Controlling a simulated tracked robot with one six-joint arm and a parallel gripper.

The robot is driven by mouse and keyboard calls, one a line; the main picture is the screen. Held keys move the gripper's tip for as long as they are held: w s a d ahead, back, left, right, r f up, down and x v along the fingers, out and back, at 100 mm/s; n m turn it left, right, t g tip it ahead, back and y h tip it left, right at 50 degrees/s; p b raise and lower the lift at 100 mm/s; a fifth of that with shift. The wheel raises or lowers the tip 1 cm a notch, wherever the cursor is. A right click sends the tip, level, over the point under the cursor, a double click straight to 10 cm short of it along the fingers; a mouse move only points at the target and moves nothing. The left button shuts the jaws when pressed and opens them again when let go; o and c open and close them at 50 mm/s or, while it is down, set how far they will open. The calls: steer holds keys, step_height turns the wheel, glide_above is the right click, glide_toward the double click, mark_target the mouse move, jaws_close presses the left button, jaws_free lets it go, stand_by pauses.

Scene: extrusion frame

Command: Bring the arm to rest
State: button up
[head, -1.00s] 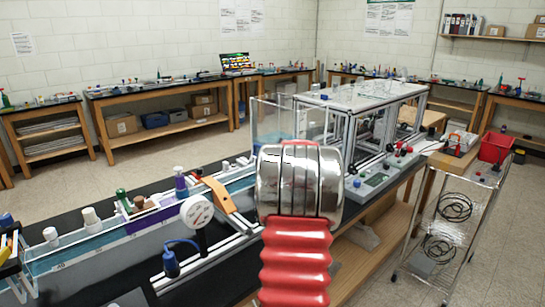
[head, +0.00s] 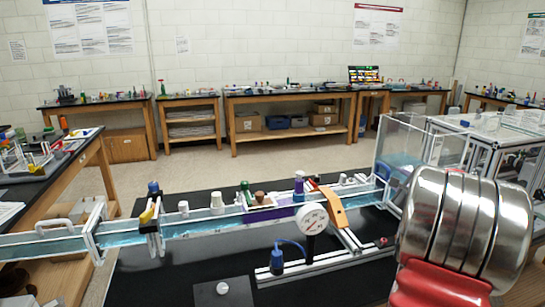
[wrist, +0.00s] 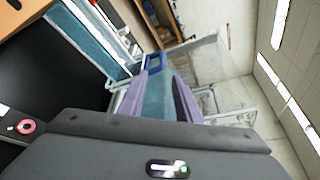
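My arm shows at the right of the head view as a ribbed silver section (head: 465,232) above a red bellows sleeve (head: 440,285). The gripper end does not show in that view. In the wrist view, a dark grey housing with a small green light fills the bottom. My gripper (wrist: 158,88) extends beyond it, with purple finger-like pieces on both sides of a teal area. A blue square-shaped piece (wrist: 155,63) shows at their far end. I cannot tell whether the teal area is something held or the background between the fingers.
A black bench (head: 165,270) in front carries a long clear water channel (head: 190,232), a round gauge (head: 312,218) and an orange-brown bracket (head: 333,205). A clear tank (head: 415,145) and a framed white-topped structure (head: 490,130) stand close to my arm. Open floor (head: 190,175) lies behind.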

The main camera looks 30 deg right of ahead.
steer(key=w+a+r+n+y, duration=0.1)
steer(key=w+a+n+y, duration=0.25)
steer(key=a, duration=0.75)
steer(key=w+a+r+n+t+y, duration=0.1)
steer(key=w+a+n+y, duration=0.3)
steer(key=a, duration=0.8)
steer(key=w+a+r+n+y, duration=0.2)
steer(key=w+a+n, duration=0.3)
steer(key=a, duration=0.6)
steer(key=s+a+f+n+g+y, duration=0.1)
steer(key=s+a+f+n+g, duration=0.2)
steer(key=a, duration=0.5)
steer(key=s+a+n+y, duration=0.1)
steer(key=s+a+n, duration=0.3)
steer(key=a, duration=0.5)
steer(key=s+a+f+n+g+y, duration=0.1)
steer(key=s+a+f+n+g, duration=0.2)
steer(key=a, duration=0.5)
steer(key=s+a+f+n+h, duration=0.1)
steer(key=s+a+f+n, duration=0.1)
steer(key=s+n, duration=0.2)
steer(key=s+a+f+n+g+h, duration=0.1)
steer(key=s+n, duration=0.4)
steer(key=s, duration=0.6)
steer(key=shift+a+f+g+h, duration=0.3)
steer(key=shift+a+f+h, duration=0.25)
steer(key=shift+a, duration=0.55)
